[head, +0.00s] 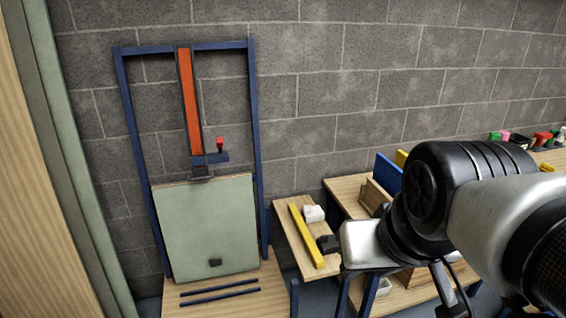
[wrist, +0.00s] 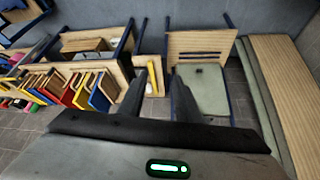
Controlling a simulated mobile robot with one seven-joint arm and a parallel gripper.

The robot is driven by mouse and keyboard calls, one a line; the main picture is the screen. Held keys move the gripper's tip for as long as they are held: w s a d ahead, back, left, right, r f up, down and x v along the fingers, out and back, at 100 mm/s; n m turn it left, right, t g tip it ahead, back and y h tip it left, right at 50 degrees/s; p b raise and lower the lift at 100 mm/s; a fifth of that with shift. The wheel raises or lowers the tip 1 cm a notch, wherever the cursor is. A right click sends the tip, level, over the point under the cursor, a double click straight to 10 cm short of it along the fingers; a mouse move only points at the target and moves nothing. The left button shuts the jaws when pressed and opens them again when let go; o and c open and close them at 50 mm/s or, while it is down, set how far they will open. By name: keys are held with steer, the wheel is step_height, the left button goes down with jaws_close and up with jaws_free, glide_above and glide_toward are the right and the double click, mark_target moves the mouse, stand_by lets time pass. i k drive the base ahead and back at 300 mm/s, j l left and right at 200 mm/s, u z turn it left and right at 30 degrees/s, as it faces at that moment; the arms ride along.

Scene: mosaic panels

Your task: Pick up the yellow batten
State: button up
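The yellow batten (head: 306,236) is a long, straight bar lying on a small wooden side table (head: 288,232). In the wrist view the batten (wrist: 152,76) shows small and distant, in the gap between my fingers.
A white block (head: 314,213) sits beside the batten. A blue frame (head: 258,130) with a grey-green panel (head: 210,230) stands to the left. A wooden shelf unit (head: 345,188) is on the right. A block wall (head: 330,60) closes the back.

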mark_target(317, 261)
steer(key=i+l, duration=0.1)
steer(key=i, duration=1.15)
steer(key=l+u, duration=0.05)
